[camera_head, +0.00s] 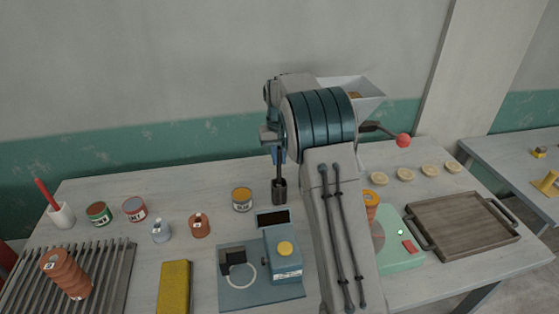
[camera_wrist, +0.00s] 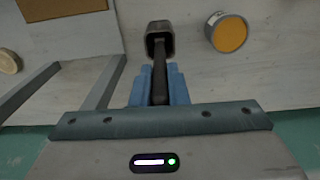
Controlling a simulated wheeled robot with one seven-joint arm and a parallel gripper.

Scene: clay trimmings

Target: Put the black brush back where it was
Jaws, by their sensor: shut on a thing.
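The black brush (camera_head: 279,190) hangs below my gripper (camera_head: 276,150) in the head view, handle up and wide dark end down. It is behind the blue device, over the back middle of the table. In the wrist view the handle (camera_wrist: 160,82) runs between the blue fingertips of my gripper (camera_wrist: 160,84), which is shut on it. The wide end lies beyond the fingertips. I cannot tell whether this end touches the table. No empty place for the brush can be made out with certainty.
A yellow-topped can (camera_head: 242,199) stands just left of the brush. A blue device (camera_head: 284,262) is in front. A hopper machine (camera_head: 365,103) stands behind my arm. A wooden tray (camera_head: 463,225) and green scale (camera_head: 400,258) are right; a slatted rack (camera_head: 112,271) is left.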

